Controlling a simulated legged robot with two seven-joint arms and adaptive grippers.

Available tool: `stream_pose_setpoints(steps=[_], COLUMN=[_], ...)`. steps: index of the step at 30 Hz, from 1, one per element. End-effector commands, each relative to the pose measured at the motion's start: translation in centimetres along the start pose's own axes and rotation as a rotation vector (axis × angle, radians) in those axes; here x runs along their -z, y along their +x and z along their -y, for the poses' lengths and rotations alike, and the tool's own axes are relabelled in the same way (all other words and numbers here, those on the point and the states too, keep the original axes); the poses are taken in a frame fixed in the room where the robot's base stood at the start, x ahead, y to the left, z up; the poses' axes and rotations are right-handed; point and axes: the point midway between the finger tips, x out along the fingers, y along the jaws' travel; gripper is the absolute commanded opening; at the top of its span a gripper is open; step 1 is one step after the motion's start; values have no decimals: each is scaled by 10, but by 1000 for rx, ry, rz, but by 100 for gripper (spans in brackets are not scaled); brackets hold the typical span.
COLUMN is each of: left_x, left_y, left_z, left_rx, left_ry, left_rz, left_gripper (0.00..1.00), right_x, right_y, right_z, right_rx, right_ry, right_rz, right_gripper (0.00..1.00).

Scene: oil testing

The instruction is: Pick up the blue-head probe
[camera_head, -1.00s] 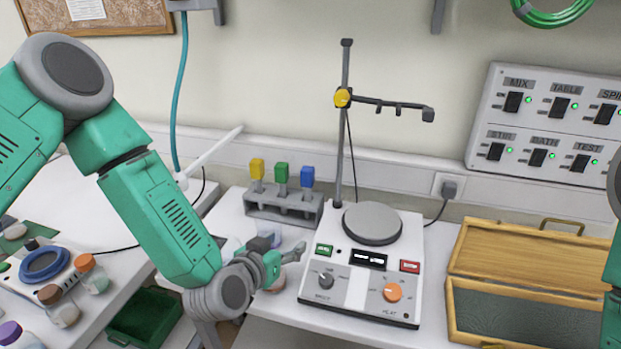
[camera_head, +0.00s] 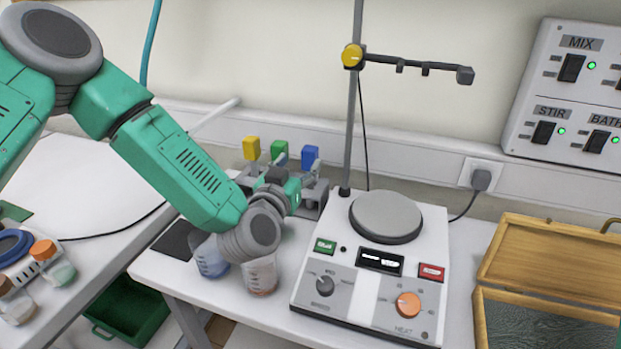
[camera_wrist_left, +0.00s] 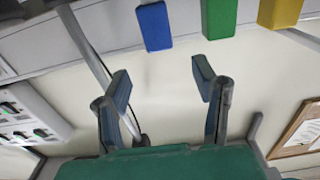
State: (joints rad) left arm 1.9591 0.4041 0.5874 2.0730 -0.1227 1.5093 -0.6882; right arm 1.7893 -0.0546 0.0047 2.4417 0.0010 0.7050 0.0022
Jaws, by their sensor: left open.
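The blue-head probe (camera_head: 310,157) stands in a grey rack (camera_head: 253,185) at the back of the table, right of the green-head probe (camera_head: 279,149) and the yellow-head probe (camera_head: 251,148). My left gripper (camera_head: 298,168) is open and empty, in front of the rack near the blue and green heads. It hides part of the rack and the probes' lower parts. In the left wrist view, which is upside down, the blue head (camera_wrist_left: 154,27) lies just beyond the gap between the open fingertips (camera_wrist_left: 162,78), apart from them. My right gripper is out of view.
A hot plate (camera_head: 385,217) with a stand and clamp arm (camera_head: 420,67) is right of the rack. Beakers (camera_head: 260,275) stand below my left wrist. An open wooden box (camera_head: 550,260) is at the right. A green bin (camera_head: 130,312) sits low at left.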

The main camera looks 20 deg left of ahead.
Motion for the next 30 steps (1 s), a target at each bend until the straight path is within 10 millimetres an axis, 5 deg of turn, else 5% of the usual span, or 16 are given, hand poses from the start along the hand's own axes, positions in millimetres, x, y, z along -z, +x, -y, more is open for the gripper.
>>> stream_pose_setpoints(steps=[19,28,29,30], left_x=[-11,-12,-12,-12], left_y=[69,75,75,75], left_z=[2,2,2,2], left_rx=[2,0,0,0], left_ry=[0,1,1,0], left_rz=[0,1,1,1], left_gripper=[53,53,50,36], right_x=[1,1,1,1], right_y=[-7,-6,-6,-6], right_z=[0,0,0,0], right_rx=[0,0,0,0], right_ry=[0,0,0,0], right_rz=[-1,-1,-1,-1], right_gripper=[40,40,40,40])
